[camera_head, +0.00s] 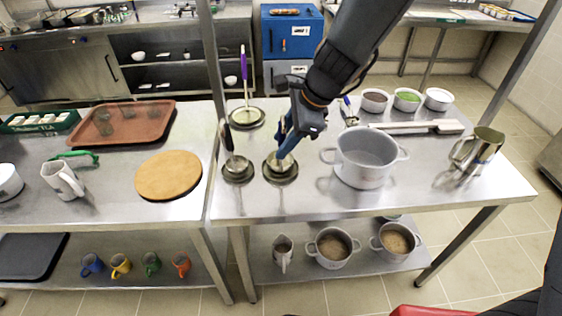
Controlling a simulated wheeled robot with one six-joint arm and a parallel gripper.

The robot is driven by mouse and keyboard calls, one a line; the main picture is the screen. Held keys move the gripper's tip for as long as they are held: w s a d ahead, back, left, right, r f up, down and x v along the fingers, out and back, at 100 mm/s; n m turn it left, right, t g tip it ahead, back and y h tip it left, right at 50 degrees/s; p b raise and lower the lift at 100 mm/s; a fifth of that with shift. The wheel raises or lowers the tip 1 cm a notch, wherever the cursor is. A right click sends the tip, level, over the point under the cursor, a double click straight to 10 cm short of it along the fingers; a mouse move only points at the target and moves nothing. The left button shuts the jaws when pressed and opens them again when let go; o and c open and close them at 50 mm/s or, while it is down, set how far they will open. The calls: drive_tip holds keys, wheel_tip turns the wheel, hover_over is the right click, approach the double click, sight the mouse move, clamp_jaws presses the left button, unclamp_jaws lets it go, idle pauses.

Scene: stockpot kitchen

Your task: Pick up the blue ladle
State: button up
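The blue ladle (289,143) has its blue handle rising from a round dark holder (281,177) on the steel table, left of the grey pot. Its metal end is at the holder, and I cannot tell whether it touches it. My gripper (284,128) reaches down from the upper right and is at the handle. The gripper body hides the upper handle. The fingers are small and partly hidden, so I cannot tell whether they are closed on the handle.
A black-handled ladle (227,136) and a purple-handled one (243,64) stand in similar holders nearby. The grey pot (365,158) is close on the right. Beyond are bowls (407,99), a long white-ended tool (447,127) and a metal pitcher (484,147). A post stands left.

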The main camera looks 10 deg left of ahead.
drive_tip(key=shift+a+f, duration=0.15)
drive_tip(key=shift+f, duration=0.15)
drive_tip(key=shift+c, duration=0.3)
clamp_jaws()
idle(1.0)
